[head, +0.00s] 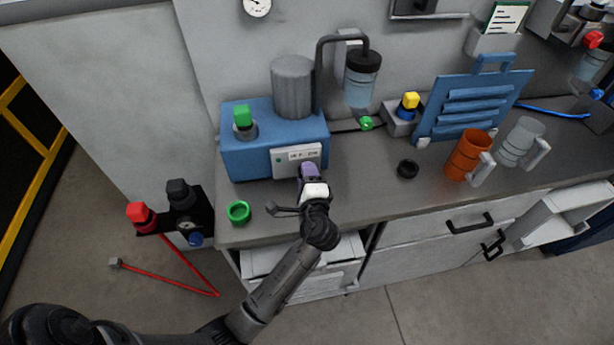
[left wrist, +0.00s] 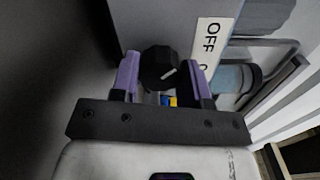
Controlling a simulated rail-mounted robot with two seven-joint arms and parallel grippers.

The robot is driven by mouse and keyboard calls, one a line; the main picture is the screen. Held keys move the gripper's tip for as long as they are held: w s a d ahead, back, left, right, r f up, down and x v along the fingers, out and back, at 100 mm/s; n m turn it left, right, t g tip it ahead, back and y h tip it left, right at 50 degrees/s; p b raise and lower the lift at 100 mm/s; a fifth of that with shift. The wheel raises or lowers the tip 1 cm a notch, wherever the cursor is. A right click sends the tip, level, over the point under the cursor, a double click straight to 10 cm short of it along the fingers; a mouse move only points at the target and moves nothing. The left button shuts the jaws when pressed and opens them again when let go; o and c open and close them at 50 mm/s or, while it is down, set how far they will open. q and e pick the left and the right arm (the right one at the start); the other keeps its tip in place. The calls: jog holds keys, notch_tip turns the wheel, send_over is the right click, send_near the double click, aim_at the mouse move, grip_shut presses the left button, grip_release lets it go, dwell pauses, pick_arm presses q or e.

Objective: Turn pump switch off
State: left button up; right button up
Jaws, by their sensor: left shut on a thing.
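The pump is a blue box (head: 245,155) with a grey cylinder (head: 293,88) on top, standing on the counter. Its white front panel (head: 284,160) carries a label. My left gripper (head: 308,172) is in front of this panel, and its purple fingers hide the switch in the head view. In the left wrist view, the pump switch is a black round knob (left wrist: 158,67) with a short white mark slanting toward the label. The label (left wrist: 208,42) reads "OFF", with the rest cut off by a finger. My left gripper (left wrist: 165,80) is shut on the knob. My right gripper is not in view.
A green ring (head: 239,212) lies near the counter's front left corner, and a black ring (head: 408,169) lies farther right. An orange mug (head: 467,155) and a clear mug (head: 521,141) stand at right. A clear jar (head: 361,92) hangs behind the pump.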

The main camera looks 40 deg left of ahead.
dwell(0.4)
pick_arm(q)
jog(key=o, duration=0.9)
jog(key=v, duration=1)
jog(key=shift+s+d+p, duration=0.15)
jog(key=shift+p, duration=0.25)
jog(key=shift+v, duration=0.8)
